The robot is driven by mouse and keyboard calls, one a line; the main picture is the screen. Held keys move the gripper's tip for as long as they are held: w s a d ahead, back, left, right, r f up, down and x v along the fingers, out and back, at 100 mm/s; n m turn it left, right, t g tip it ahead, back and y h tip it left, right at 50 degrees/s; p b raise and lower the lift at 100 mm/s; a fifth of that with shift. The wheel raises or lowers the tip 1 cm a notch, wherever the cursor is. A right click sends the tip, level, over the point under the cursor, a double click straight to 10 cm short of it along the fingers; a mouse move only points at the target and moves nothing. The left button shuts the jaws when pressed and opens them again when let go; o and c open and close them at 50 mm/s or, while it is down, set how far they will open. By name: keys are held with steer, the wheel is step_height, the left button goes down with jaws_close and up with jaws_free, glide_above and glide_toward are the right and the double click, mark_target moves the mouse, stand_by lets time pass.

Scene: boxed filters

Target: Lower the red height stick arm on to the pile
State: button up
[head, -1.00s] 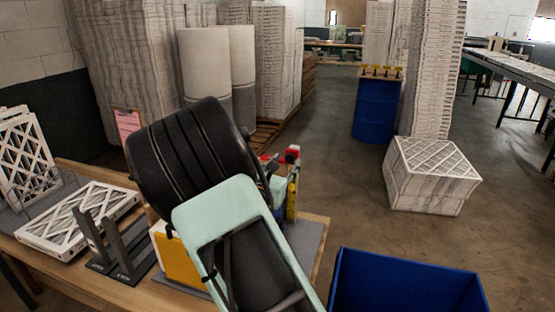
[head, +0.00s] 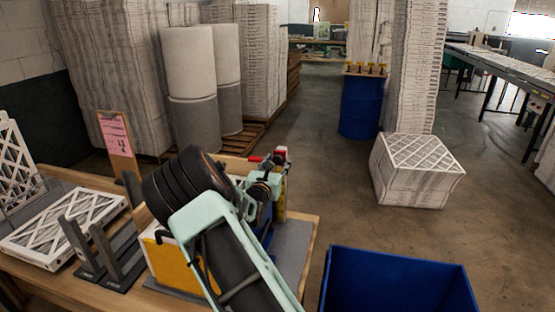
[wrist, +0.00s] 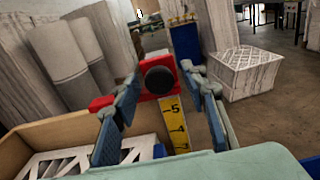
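The red height stick arm (wrist: 103,103) shows in the wrist view with a round black knob (wrist: 159,80) on its red block. In the head view its red end (head: 281,152) shows at the top of the yellow numbered scale (head: 280,200). My gripper (wrist: 160,82) is open, with its blue-padded fingers on either side of the knob; I cannot tell whether they touch it. In the head view my gripper (head: 262,186) is beside the stick and partly hides it. White lattice filters (wrist: 85,163) lie below the red arm in the wrist view, inside a wooden-edged holder (wrist: 45,133).
A lattice filter (head: 65,225) lies on the bench at left, beside a dark grey stand (head: 105,255). A blue bin (head: 400,285) stands right of the bench. A boxed filter stack (head: 415,170) and a blue drum (head: 361,105) stand on the floor; open floor lies between.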

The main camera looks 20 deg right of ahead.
steer(key=shift+w+d, duration=0.25)
steer(key=shift+w, duration=0.2)
jaws_close()
steer(key=shift+f, duration=0.15)
step_height(320, 180, down, 4)
steer(key=b, duration=0.3)
